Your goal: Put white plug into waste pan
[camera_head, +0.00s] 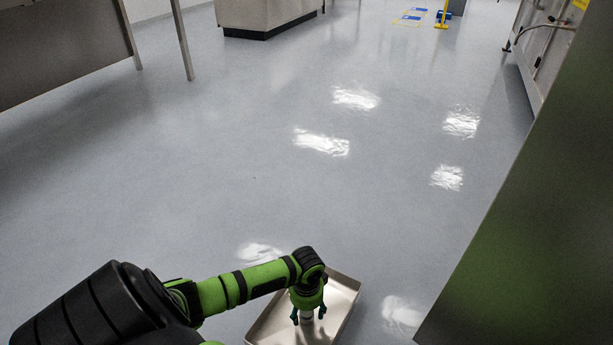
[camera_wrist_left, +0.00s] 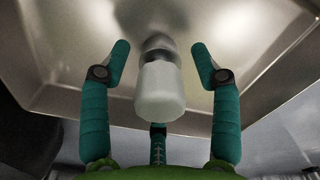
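The waste pan (camera_head: 338,300) is a shallow metal tray at the bottom of the head view. My left gripper (camera_head: 308,317) is over the pan, with its fingers pointing down. The left wrist view shows the gripper (camera_wrist_left: 160,62) open, its teal fingers spread apart. The white plug (camera_wrist_left: 160,92) is between the fingers, with a visible gap on both sides. The pan's metal surface (camera_wrist_left: 75,75) lies beyond it. I cannot tell whether the plug touches the pan. My right gripper is not in view.
A large flat panel (camera_head: 545,215) fills the right side of the head view. A metal table (camera_head: 65,50) stands at the upper left, and a grey cabinet (camera_head: 265,14) at the back. The shiny floor (camera_head: 240,160) between them is clear.

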